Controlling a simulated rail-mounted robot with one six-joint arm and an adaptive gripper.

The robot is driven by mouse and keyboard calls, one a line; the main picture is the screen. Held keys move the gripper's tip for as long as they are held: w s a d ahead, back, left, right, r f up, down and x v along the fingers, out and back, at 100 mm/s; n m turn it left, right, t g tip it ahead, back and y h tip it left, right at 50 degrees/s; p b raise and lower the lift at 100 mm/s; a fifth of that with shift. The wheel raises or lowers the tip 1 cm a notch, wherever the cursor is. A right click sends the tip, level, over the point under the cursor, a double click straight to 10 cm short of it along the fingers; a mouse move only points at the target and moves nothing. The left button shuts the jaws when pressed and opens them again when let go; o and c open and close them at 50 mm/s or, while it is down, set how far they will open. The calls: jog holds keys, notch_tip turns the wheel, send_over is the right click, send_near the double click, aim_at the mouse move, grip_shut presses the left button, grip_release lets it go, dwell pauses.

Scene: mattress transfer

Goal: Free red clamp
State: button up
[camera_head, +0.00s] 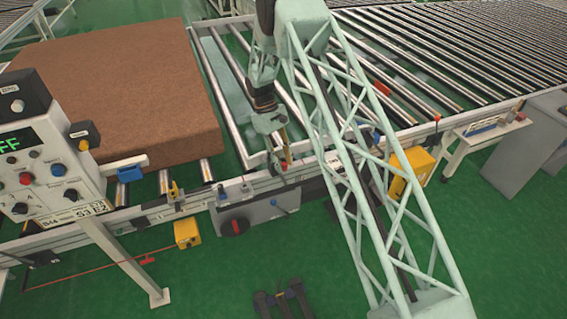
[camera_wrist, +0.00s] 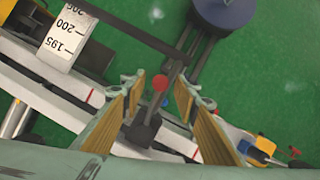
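A clamp with a small red ball knob (camera_wrist: 160,83) and a dark base (camera_wrist: 143,130) shows in the wrist view, on the pale conveyor rail. In the head view a small red spot (camera_head: 284,167) shows on the front rail just below my gripper (camera_head: 284,140). In the wrist view my gripper (camera_wrist: 160,88) is open, with its yellow-padded fingers on both sides of the red knob. A clear gap shows between the knob and each finger. Whether the clamp is locked, I cannot tell.
A brown mattress (camera_head: 125,85) lies on the left rollers. A control panel (camera_head: 45,160) stands at the left front. In the wrist view a ruler plate (camera_wrist: 68,38) and a dark bar lie near the fingers.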

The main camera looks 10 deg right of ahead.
jog(key=shift+c, duration=0.5)
grip_shut()
